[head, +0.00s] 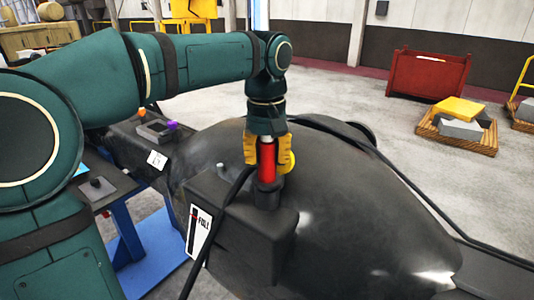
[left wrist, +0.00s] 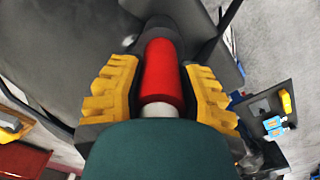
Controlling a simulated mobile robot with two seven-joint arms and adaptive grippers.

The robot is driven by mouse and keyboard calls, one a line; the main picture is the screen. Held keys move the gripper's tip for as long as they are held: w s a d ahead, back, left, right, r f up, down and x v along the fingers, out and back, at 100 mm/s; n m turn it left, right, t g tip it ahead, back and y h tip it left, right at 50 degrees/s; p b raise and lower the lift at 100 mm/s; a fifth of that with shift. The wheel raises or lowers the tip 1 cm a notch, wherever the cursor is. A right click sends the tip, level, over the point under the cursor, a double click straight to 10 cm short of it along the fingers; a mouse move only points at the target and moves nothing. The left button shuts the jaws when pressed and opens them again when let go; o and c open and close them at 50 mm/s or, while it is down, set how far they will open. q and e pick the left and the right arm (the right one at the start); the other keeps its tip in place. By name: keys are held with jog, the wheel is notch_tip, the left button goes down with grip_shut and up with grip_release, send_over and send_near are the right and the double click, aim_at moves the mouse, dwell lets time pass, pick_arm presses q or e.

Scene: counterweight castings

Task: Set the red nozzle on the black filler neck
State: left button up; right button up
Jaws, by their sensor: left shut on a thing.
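The red nozzle (head: 266,161) stands roughly upright between the yellow fingers of my left gripper (head: 270,156), which is shut on it. In the left wrist view the red nozzle (left wrist: 162,75) lies between both fingers of the left gripper (left wrist: 160,85). The black filler neck (head: 268,196) rises from a dark block on the casting. The nozzle's lower end meets the top of the neck in the picture; I cannot tell whether it is seated or just above. The neck (left wrist: 160,28) also shows beyond the nozzle in the wrist view. My right gripper is out of view.
A large dark rounded casting (head: 350,215) fills the middle. A black hose (head: 405,180) arcs over it, and another hangs left of the neck. A fill label (head: 198,230) is on the block. A red bin (head: 428,75) and a loaded pallet (head: 455,135) stand behind on open floor.

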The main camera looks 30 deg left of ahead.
pick_arm(q)
jog(key=shift+f+b, duration=0.3)
jog(key=shift+f, duration=0.15)
jog(key=o, duration=0.9)
jog(key=shift+o, duration=0.2)
notch_tip(320, 180, up, 12)
jog(key=shift+s+r, duration=0.1)
